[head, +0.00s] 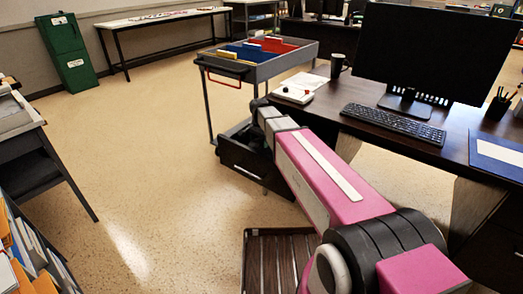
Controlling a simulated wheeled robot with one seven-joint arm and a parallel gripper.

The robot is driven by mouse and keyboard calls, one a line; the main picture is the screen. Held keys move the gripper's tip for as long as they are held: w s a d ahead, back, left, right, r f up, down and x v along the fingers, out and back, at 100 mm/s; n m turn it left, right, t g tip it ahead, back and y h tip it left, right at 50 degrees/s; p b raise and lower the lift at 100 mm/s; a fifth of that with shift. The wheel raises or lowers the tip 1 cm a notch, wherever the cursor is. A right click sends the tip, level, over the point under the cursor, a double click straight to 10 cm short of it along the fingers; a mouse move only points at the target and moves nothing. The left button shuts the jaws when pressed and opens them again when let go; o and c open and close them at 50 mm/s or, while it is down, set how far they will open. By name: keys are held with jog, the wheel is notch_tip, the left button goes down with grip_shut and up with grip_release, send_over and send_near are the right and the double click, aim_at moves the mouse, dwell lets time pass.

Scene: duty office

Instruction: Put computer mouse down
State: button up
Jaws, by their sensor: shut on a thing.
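My arm reaches away from the lower right, and my gripper (259,106) is at its far end, beside the left end of the dark desk (372,128). My wrist covers most of the jaws. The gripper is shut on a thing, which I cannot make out. No computer mouse shows clearly on the desk; the one in my grip is hidden in this view.
A grey trolley (264,70) with coloured files stands behind my gripper. Open floor (150,150) lies left.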

aim_at(260, 139)
jog(key=shift+f, duration=2.35)
jog(key=shift+f, duration=0.15)
jog(key=o, duration=0.9)
jog(key=shift+o, duration=0.2)
notch_tip(260, 139, up, 12)
jog(key=shift+r, duration=0.2)
